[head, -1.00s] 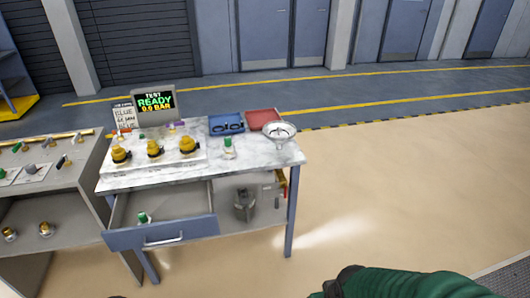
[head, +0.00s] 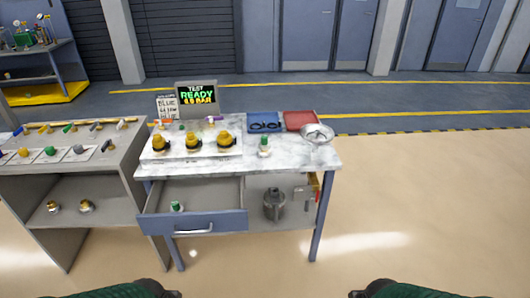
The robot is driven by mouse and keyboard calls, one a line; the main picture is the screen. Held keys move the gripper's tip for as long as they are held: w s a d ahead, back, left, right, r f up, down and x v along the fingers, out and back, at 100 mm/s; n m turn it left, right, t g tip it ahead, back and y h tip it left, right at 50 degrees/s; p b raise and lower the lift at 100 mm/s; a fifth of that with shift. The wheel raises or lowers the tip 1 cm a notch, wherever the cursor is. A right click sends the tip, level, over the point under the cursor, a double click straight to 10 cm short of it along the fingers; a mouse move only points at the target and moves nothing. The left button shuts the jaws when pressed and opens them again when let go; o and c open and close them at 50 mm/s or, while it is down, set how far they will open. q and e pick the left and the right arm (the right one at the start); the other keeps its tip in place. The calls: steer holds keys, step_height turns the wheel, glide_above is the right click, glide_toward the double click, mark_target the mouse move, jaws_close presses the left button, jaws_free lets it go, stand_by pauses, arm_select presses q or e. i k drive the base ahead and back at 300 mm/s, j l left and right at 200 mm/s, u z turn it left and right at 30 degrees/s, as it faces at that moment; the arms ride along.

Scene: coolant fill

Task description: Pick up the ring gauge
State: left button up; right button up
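A blue tray (head: 265,115) at the back of the marble-topped bench holds dark ring-shaped pieces (head: 258,126); they are too small to tell which, if any, is the ring gauge. My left gripper (head: 166,292) and my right gripper (head: 361,293) show only partly at the bottom edge, well short of the bench. Their fingers cannot be made out, and neither is at the tray.
The bench top (head: 270,160) carries yellow-black fittings (head: 193,141), a green-white bottle (head: 264,146), a red tray (head: 301,121), a metal bowl (head: 317,134) and a screen (head: 197,98). An open drawer (head: 195,224) juts out in front. A grey shelf unit (head: 120,180) stands left. Floor is clear at right.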

mark_target(264, 145)
steer(key=i+l, duration=0.1)
steer(key=i, duration=0.55)
steer(key=i+u, duration=0.1)
steer(key=i, duration=0.55)
